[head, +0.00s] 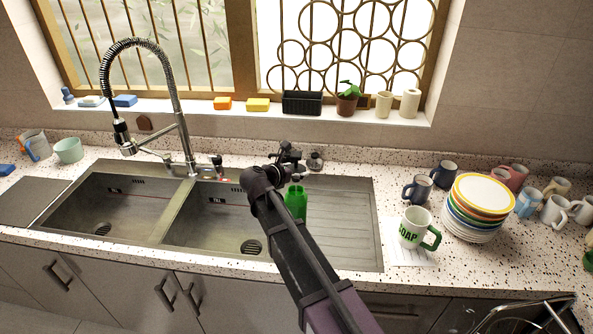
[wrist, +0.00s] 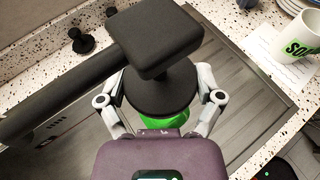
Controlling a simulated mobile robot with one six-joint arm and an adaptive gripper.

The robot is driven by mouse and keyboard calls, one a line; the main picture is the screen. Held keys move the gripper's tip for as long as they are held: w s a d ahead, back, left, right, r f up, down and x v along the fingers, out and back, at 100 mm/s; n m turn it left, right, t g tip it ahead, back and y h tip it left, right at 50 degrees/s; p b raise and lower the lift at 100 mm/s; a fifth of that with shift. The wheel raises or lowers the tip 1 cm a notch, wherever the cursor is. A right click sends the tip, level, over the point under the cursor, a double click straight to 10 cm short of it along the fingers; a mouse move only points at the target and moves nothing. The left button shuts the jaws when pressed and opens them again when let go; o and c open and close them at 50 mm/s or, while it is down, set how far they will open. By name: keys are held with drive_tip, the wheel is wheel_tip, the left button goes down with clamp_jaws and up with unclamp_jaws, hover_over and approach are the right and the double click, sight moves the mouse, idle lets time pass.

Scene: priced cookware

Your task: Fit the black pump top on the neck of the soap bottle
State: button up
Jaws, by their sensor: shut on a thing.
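The black pump top (wrist: 155,42) is between the fingers of my gripper (wrist: 163,85), which is shut on it. Its broad head fills the upper middle of the wrist view, its spout points left, and its round collar is below the head. The green soap bottle (head: 296,203) stands upright by the drainboard in the head view, partly behind my arm. A strip of its green shows under the collar in the wrist view (wrist: 165,124). The bottle's neck is hidden in the wrist view, so I cannot tell whether the collar touches it. My gripper (head: 287,162) is small and dark in the head view.
The double sink (head: 120,204) and its tall spring faucet (head: 177,95) are to the left. A SOAP mug (head: 413,228), a plate stack (head: 478,207) and several mugs stand on the counter to the right. The ribbed drainboard (head: 345,215) is mostly bare.

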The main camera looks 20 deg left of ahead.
sight(301, 187)
drive_tip(key=shift+f+b, duration=1.5)
drive_tip(key=shift+f, duration=0.25)
drive_tip(key=shift+f, duration=0.15)
drive_tip(key=shift+f+b, duration=1.2)
drive_tip(key=shift+b, duration=0.15)
drive_tip(key=shift+f+b, duration=0.65)
idle(0.7)
drive_tip(key=shift+s, duration=0.1)
drive_tip(key=o, duration=1)
drive_tip(key=shift+r, duration=0.1)
drive_tip(key=shift+p+v, duration=1.75)
drive_tip(key=shift+v, duration=2.7)
